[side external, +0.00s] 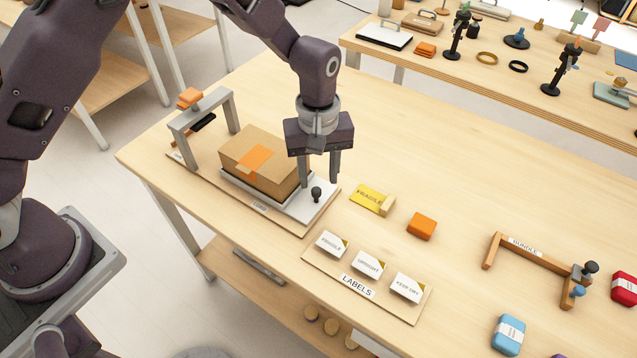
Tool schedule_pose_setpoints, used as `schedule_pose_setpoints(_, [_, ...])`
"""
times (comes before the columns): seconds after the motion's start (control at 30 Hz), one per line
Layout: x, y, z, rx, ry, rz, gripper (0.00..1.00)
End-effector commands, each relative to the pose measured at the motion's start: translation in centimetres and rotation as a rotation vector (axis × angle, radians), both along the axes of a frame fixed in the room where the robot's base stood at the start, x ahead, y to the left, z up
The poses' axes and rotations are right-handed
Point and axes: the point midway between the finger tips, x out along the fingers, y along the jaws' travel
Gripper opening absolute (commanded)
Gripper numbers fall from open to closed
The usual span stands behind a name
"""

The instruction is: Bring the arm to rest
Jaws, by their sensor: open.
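My gripper (320,170) points straight down at the end of the arm, over the right end of the cardboard box fixture. Its two fingers are apart, with nothing seen between them. The brown cardboard box (245,153) with an orange patch on top sits on a light plate (300,212), just left of my fingers. A small black knob (317,193) stands on the plate right below the fingers. I cannot tell whether the fingertips touch the plate or the box.
A grey arch (172,128) stands behind the box. Further right are a wooden bundle frame (492,250), a blue pack (508,335) and a red pack (626,288).

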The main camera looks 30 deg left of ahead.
Motion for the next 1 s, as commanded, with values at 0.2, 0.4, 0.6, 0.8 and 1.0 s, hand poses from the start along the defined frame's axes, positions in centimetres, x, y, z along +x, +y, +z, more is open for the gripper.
schedule_pose_setpoints(0.2, [0.0, -0.1, 3.0, -0.001, -0.001, 0.0, 0.41])
schedule_pose_setpoints(0.4, [0.0, 0.0, 3.2, -0.001, 0.001, 0.001, 0.41])
schedule_pose_setpoints(0.6, [-0.5, 1.1, 6.9, -0.032, -0.03, -0.038, 0.41])
schedule_pose_setpoints(0.8, [-7.3, 7.0, 20.2, -0.097, -0.196, -0.287, 0.41])
schedule_pose_setpoints(1.0, [-18.2, 12.1, 25.8, 0.014, -0.383, -0.575, 0.41])
